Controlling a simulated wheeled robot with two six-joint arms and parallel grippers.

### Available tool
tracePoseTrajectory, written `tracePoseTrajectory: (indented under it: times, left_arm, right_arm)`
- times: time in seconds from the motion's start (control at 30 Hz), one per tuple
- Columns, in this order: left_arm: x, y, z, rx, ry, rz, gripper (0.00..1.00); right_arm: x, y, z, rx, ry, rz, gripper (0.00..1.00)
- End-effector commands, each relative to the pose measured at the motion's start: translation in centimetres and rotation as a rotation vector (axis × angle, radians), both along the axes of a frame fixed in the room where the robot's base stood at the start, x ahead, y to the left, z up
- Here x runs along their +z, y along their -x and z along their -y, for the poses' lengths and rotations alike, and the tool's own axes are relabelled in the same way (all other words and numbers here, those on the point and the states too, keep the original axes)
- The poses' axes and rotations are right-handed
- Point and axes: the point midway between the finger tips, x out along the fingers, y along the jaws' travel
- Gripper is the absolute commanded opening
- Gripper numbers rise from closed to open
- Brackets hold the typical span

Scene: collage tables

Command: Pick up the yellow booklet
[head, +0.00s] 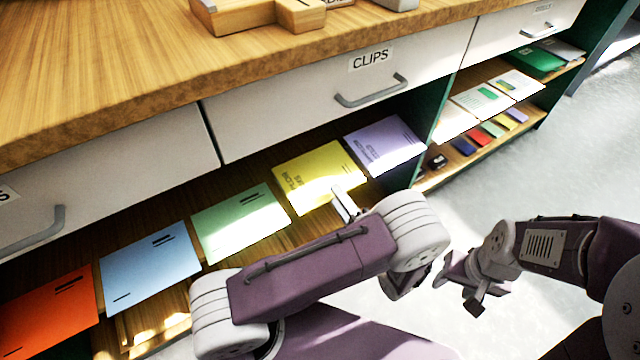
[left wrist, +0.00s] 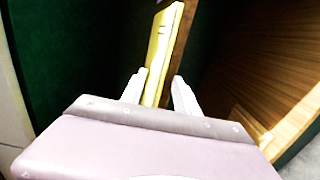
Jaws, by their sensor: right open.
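The yellow booklet (head: 318,175) lies on the wooden shelf below the drawers, between a green and a purple booklet. My left gripper (head: 342,198) is at its near edge in the head view, partly hidden by my own arm. In the left wrist view the yellow booklet (left wrist: 163,50) shows nearly edge-on, with its near end between the fingers of my left gripper (left wrist: 159,84). The fingers stand apart with gaps on both sides of it, so the gripper looks open. My right gripper (head: 457,290) is open and empty, away from the shelf over the floor.
On the same shelf lie the green (head: 240,220), blue (head: 150,265), orange (head: 45,312) and purple (head: 385,145) booklets. The white CLIPS drawer (head: 300,105) and its handle (head: 372,92) are above. A green divider (head: 432,125) stands to the right. Clear floor (head: 560,170) lies at right.

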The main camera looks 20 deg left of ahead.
Motion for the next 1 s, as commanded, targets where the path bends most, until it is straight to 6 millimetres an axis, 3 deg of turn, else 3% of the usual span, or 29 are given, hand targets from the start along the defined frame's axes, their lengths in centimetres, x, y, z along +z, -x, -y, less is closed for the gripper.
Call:
tracePoseTrajectory:
  times: [0.13,0.27,0.3,1.0]
  left_arm:
    - [0.1,0.01,0.02,-0.001,0.0,0.0,0.37]
    - [0.1,0.01,0.03,0.0,0.0,0.0,0.03]
    - [0.09,0.01,0.03,0.0,0.0,0.0,0.0]
    - [0.1,0.03,0.04,0.0,0.0,0.0,0.0]
  right_arm:
    - [0.12,-0.02,0.0,0.0,0.0,0.0,0.5]
    - [0.13,-0.02,0.0,0.0,0.0,0.001,0.5]
    - [0.13,-0.02,0.0,0.0,0.0,0.001,0.5]
    - [0.12,-0.01,0.0,0.0,0.0,0.0,0.5]
